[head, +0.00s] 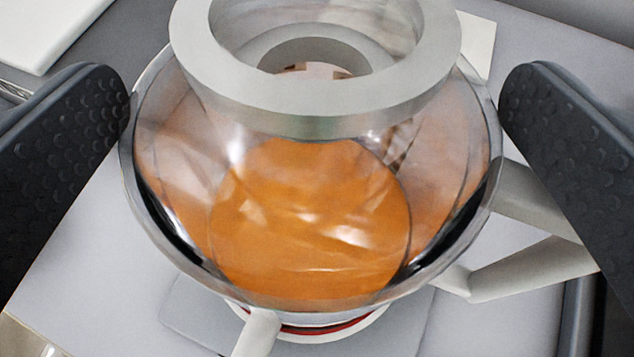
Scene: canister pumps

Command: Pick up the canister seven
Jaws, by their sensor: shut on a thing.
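A clear, round canister (310,220) with orange contents fills the middle of the head view. It has a thick pale grey ring (300,100) at its open top. A pale handle (530,275) extends on the right, and a pale bar projects at the bottom. My gripper (315,95) is shut on the canister, with one dark textured finger on each side of its upper body. I see no number on it. A red-edged round base shows below it; I cannot tell whether the canister touches what lies underneath.
A light surface (90,260) lies below, with a grey square plate (195,315) under the canister. A white panel (45,30) is at the upper left, and a pale block (477,42) stands behind the canister. A dark edge runs at the lower right.

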